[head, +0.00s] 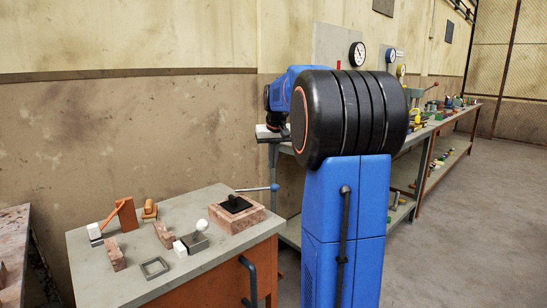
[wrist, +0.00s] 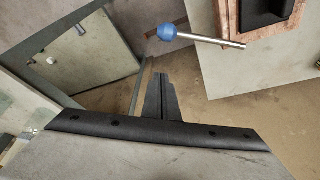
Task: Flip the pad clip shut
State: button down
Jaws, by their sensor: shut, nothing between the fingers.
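A reddish block with a black pad (head: 236,204) sits on the grey bench top at its right end. A metal lever with a blue ball end (head: 258,188) sticks out level behind it to the right; I take these as the pad clip, though its hinge is unclear. In the wrist view the block's corner (wrist: 225,25) is cut off at the upper right, and the lever with its blue ball (wrist: 168,32) points left. My gripper (wrist: 158,82) is shut and empty, its fingers below the ball in the picture and apart from it. In the head view my arm is above and right of the block.
A grey shelf unit (head: 408,150) stands behind my arm. The bench's front left is bare.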

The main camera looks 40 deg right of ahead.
notch_tip(320, 180, down, 6)
jog(key=s+a, duration=0.1)
jog(key=s, duration=0.1)
jog(key=shift+r, duration=0.15)
dwell(0.6)
jog(key=shift+s+a+m, duration=0.4)
jog(key=shift+s+m, duration=0.2)
jog(key=s+a+m+g+h, duration=0.1)
jog(key=s+a+m+g, duration=0.1)
jog(key=s+a+m, duration=0.5)
jog(key=shift+s+a+m+h, duration=0.4)
jog(key=shift+a+m, duration=0.1)
jog(key=shift+a, duration=1.65)
